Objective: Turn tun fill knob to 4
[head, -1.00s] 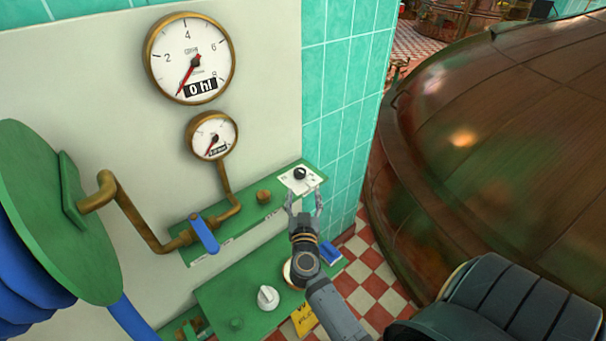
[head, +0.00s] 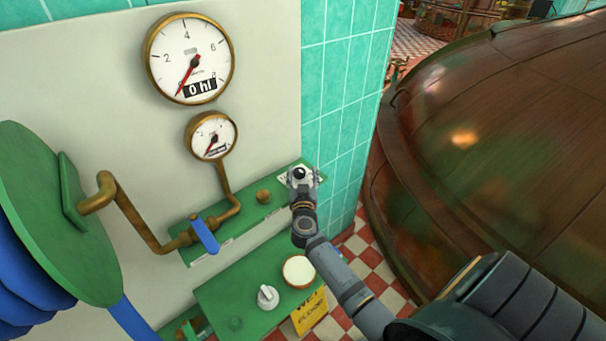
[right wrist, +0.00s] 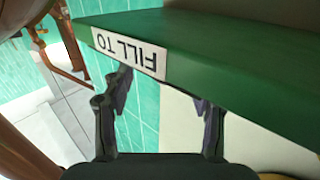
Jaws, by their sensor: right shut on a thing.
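The black fill knob (head: 299,172) sits on a white dial plate (head: 284,178) at the right end of the upper green shelf. My right gripper (head: 303,178) is at the knob, with its fingers closed on the knob's two sides. In the right wrist view, an upside-down "FILL TO" label (right wrist: 128,52) shows on the shelf's front edge; the fingers (right wrist: 163,95) reach up past that edge, which hides their tips and the knob. The knob's pointer and most dial marks are covered or too small to read. My left gripper is not in view.
The large gauge (head: 189,58) reads 0 hl; a smaller gauge (head: 212,136) hangs below it. A blue-handled valve (head: 205,234) is on the pipe at left. A copper vessel (head: 480,130) fills the right.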

